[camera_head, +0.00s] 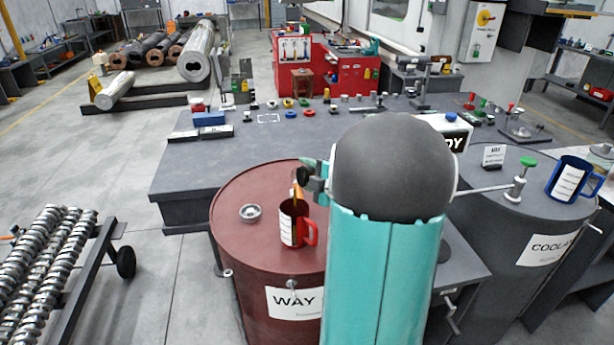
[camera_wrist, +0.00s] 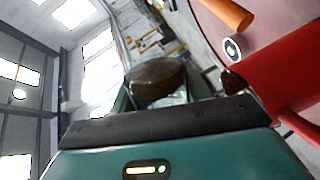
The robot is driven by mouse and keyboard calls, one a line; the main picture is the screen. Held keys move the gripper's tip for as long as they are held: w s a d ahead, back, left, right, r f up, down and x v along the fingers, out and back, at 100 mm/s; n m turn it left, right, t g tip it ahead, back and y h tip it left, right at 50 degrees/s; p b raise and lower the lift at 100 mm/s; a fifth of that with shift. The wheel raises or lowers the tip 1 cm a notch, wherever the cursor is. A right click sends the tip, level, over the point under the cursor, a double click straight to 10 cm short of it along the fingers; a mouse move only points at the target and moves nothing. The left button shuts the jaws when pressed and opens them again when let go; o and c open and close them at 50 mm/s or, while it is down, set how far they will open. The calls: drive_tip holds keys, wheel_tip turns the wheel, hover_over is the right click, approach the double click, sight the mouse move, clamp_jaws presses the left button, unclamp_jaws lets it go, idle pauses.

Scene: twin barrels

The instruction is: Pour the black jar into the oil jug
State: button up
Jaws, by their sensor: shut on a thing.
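My gripper (camera_head: 319,182) is shut on the small black jar (camera_head: 303,174), beside and above the rim of the red oil jug (camera_head: 289,222). The jar looks tipped; its mouth is hard to make out. An orange strip (camera_head: 297,194) runs from near the jar down to the jug's mouth; I cannot tell whether it is liquid. The jug stands upright on the red barrel marked WAY (camera_head: 250,262), with its handle to the right. In the wrist view, the dark jar (camera_wrist: 155,78) is between my fingers, and the red jug (camera_wrist: 285,70) fills the right side.
A small grey ring-shaped part (camera_head: 250,212) lies on the red barrel, left of the jug. A grey barrel (camera_head: 525,235) at right carries a blue jug (camera_head: 570,180) and a green-topped valve (camera_head: 522,175). A dark workbench (camera_head: 250,150) with small parts stands behind. My arm hides the middle.

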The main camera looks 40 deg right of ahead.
drive_tip(key=shift+a+r+n+h, duration=0.15)
drive_tip(key=shift+r+n, duration=0.2)
drive_tip(key=shift+n, duration=0.25)
drive_tip(key=shift+a+r+n+h, duration=0.15)
drive_tip(key=shift+r+n, duration=0.2)
drive_tip(key=shift+n, duration=0.25)
drive_tip(key=shift+d, duration=0.1)
idle(0.5)
drive_tip(key=m, duration=0.1)
drive_tip(key=r+m, duration=0.1)
drive_tip(key=m, duration=0.1)
drive_tip(key=shift+r+y, duration=0.1)
drive_tip(key=shift+y, duration=0.3)
drive_tip(key=m, duration=0.2)
drive_tip(key=r+m+y, duration=0.1)
drive_tip(key=shift+r+m, duration=0.1)
drive_tip(key=shift+m, duration=0.3)
drive_tip(key=m, duration=0.1)
drive_tip(key=r+m+y, duration=0.1)
drive_tip(key=m, duration=0.1)
drive_tip(key=shift+r+t, duration=0.2)
drive_tip(key=shift+t, duration=0.1)
drive_tip(key=m, duration=0.2)
drive_tip(key=r+m, duration=0.1)
drive_tip(key=m, duration=0.1)
drive_tip(key=shift+r+t+y, duration=0.1)
drive_tip(key=shift+t+y, duration=0.2)
